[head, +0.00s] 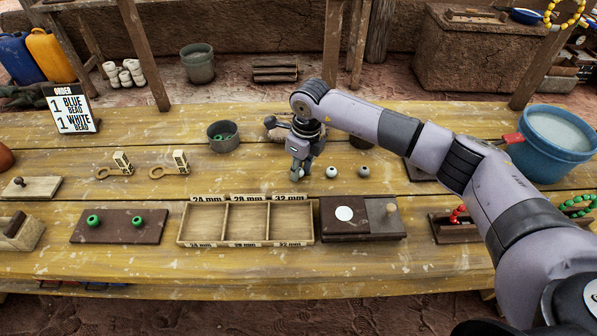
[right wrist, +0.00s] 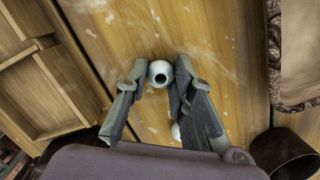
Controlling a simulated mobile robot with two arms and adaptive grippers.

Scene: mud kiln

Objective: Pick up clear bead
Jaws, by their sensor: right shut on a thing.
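My right gripper (head: 299,172) is low over the middle of the wooden table, with its fingers pointing down. In the right wrist view the gripper (right wrist: 160,83) is shut on a pale, round bead (right wrist: 159,73) whose dark hole faces the camera. In the head view the fingers largely hide this bead. Part of another pale bead (right wrist: 176,131) shows behind a finger in the wrist view. I cannot tell clear from white.
An empty three-compartment sorting tray (head: 181,236) lies in front of the gripper. Beside it is a dark board (head: 362,228) with a white disc. Green beads sit on a brown board (head: 110,228) at left. A dark pot (head: 222,143) stands behind left.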

